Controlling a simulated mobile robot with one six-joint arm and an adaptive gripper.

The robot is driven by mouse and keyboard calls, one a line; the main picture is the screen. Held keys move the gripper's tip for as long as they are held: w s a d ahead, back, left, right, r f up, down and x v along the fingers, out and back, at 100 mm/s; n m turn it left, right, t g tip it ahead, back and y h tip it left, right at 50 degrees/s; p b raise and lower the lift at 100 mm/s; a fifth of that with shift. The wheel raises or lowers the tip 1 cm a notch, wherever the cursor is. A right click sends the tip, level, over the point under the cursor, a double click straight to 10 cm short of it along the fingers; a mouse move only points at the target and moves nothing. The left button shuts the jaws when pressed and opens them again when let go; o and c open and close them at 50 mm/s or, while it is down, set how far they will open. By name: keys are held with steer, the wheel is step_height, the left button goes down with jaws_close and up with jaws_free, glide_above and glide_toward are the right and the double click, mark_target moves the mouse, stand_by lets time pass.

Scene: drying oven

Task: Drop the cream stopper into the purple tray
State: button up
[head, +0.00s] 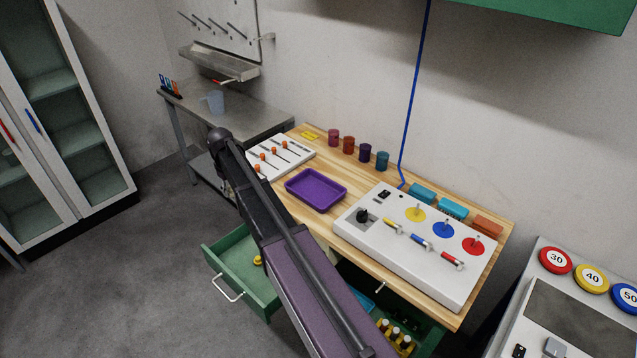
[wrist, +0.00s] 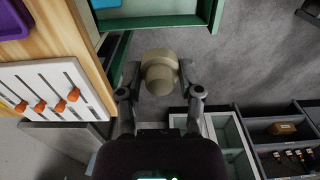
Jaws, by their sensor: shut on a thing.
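My gripper (wrist: 160,98) is shut on the cream stopper (wrist: 158,68) in the wrist view. The stopper has a wide round top and a narrower end, and sits between the two fingers. In the head view my own arm hides the gripper and the stopper. The purple tray (head: 316,190) lies on the wooden bench, empty, to the right of my arm. Its corner also shows in the wrist view (wrist: 28,20) at the upper left, apart from my gripper.
A white slider panel (head: 283,154) and a white control box (head: 415,240) flank the tray. Coloured cups (head: 349,145) stand behind it. A green drawer (head: 243,268) hangs open below the bench, with a yellow object (head: 257,260) inside. Grey floor lies left of the drawer.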

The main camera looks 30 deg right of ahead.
step_height(320, 180, up, 8)
steer(key=p, duration=0.6)
steer(key=shift+f, duration=0.25)
steer(key=shift+f, duration=0.1)
